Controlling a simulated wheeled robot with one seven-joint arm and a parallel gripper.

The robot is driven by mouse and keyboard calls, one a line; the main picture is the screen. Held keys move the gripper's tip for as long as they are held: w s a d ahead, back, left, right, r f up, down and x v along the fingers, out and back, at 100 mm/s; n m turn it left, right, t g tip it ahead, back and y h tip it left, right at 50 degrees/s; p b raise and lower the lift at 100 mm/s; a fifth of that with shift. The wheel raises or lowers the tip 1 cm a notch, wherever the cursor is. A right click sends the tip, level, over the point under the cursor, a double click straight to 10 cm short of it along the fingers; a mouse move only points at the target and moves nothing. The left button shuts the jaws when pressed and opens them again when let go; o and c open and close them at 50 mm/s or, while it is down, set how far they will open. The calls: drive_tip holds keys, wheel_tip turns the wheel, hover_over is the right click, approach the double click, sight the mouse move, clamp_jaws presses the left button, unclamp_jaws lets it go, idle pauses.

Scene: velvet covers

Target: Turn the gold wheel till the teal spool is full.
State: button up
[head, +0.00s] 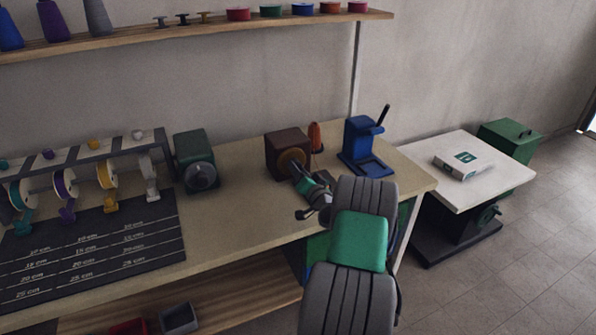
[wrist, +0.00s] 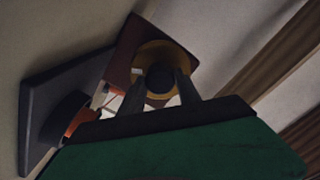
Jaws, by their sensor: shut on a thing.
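The gold wheel (head: 291,160) is on the front of a dark brown box (head: 284,146) on the workbench. In the wrist view the gold wheel (wrist: 146,58) surrounds a dark round knob (wrist: 160,76). My gripper (wrist: 163,84) has one finger on each side of this knob and is shut on it. In the head view my gripper (head: 304,182) reaches the wheel from the front right, and my wrist hides part of it. A spool with teal ribbon (head: 20,194) hangs on the rack at far left; I cannot tell how full it is or whether it is the task's spool.
An orange cone (head: 315,136) stands close right of the brown box. A blue press (head: 362,146) with an upright lever is farther right, and a green machine (head: 194,160) is to the left. A measuring mat (head: 95,245) covers the bench's left. A white table (head: 480,185) stands at right.

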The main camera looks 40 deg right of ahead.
clamp_jaws()
drive_tip(key=shift+m, duration=0.3)
